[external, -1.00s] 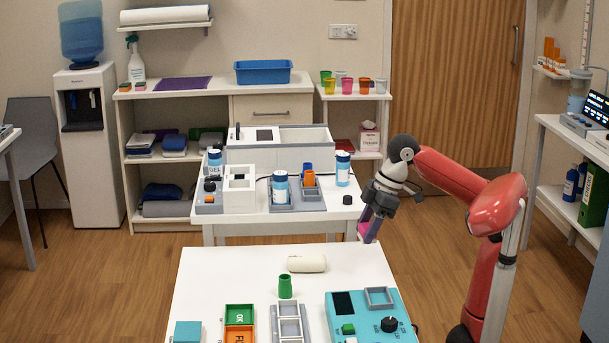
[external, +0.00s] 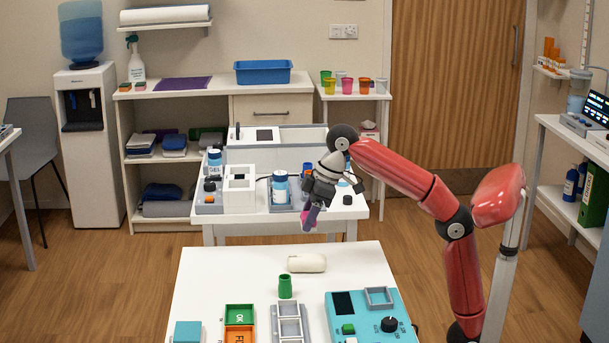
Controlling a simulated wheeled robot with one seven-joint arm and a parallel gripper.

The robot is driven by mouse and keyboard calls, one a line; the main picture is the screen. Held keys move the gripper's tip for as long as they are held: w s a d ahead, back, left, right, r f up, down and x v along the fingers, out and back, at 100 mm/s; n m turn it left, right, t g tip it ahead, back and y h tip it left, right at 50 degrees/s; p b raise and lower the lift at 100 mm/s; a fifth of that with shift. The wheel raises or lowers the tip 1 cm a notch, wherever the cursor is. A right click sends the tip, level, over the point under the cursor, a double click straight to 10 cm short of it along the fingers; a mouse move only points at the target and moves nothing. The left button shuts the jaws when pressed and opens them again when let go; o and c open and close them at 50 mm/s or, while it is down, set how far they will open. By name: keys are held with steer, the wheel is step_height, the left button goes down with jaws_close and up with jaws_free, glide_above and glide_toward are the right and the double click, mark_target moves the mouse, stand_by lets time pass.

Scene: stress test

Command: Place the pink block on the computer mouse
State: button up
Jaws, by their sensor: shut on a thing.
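My gripper (external: 311,214) is shut on the pink block (external: 308,222). It holds the block in the air around the gap between the front table and the back table, above and behind the cream object. The block is mostly hidden by the fingers. A smooth cream rounded object (external: 307,263), possibly the computer mouse, lies on the front table (external: 220,273) near its far edge. The block is apart from it.
A green cup (external: 285,286) stands just in front of the cream object. A teal device (external: 368,325), a grey tray (external: 289,325) and green and orange bins (external: 239,318) fill the front. The table's left far part is clear. Bottles (external: 280,187) stand on the back table.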

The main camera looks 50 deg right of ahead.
mark_target(301, 256)
steer(key=f+b, duration=0.1)
steer(key=f, duration=0.1)
steer(key=f+b, duration=0.1)
steer(key=f, duration=0.2)
steer(key=f+b, duration=0.1)
steer(key=f, duration=0.2)
steer(key=shift+w+f, duration=0.1)
steer(key=shift+w, duration=0.15)
steer(key=o, duration=1)
steer(key=shift+f+b, duration=0.15)
steer(key=shift+b, duration=0.15)
steer(key=shift+r, duration=0.25)
steer(key=p+v, duration=0.4)
steer(key=v, duration=0.8)
steer(key=shift+a+p, duration=0.1)
steer(key=shift+p, duration=0.2)
steer(key=shift+f, duration=0.1)
